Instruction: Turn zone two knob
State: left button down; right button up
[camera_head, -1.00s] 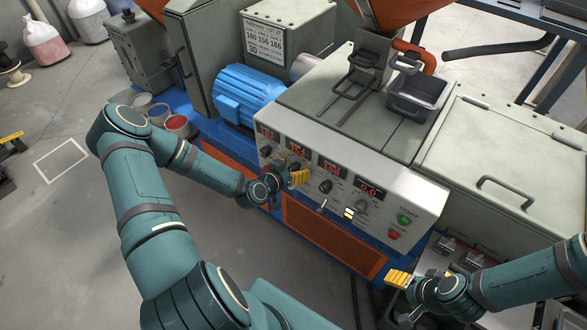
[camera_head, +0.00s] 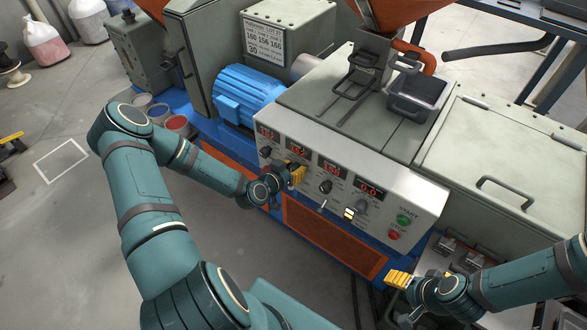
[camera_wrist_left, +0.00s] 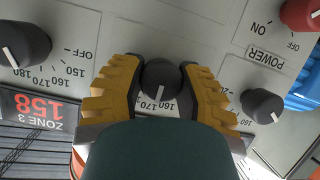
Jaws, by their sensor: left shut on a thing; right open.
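The zone two knob (camera_wrist_left: 161,80) is a round black knob with a white pointer line, on the light panel. My left gripper (camera_wrist_left: 160,70) has its yellow ribbed fingers on either side of it, shut on it. The knob's pointer points down in the left wrist view, near the 160 and 170 marks. In the head view my left gripper (camera_head: 298,175) is at the panel below the second red display (camera_head: 297,149) and hides the knob. My right gripper (camera_head: 398,279) is open at the lower right, away from the panel.
The zone 3 knob (camera_wrist_left: 20,44) and zone 1 knob (camera_wrist_left: 262,105) flank the held knob. A toggle (camera_head: 322,205), green start button (camera_head: 404,219) and red stop button (camera_head: 394,235) lie further right. A settings sign (camera_head: 264,41) stands behind.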

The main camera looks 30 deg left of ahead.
pick_arm(q)
jog(key=shift+d+f+m+y+b, duration=0.1)
jog(key=shift+m+y+b, duration=0.45)
jog(key=shift+m, duration=0.25)
jog(key=shift+m+y+b, duration=0.85)
jog(key=shift+m, duration=0.25)
jog(key=c, duration=0.6)
grip_release()
jog(key=shift+o, duration=0.2)
jog(key=shift+s, duration=0.1)
jog(key=v, duration=0.7)
jog(key=shift+s, duration=0.2)
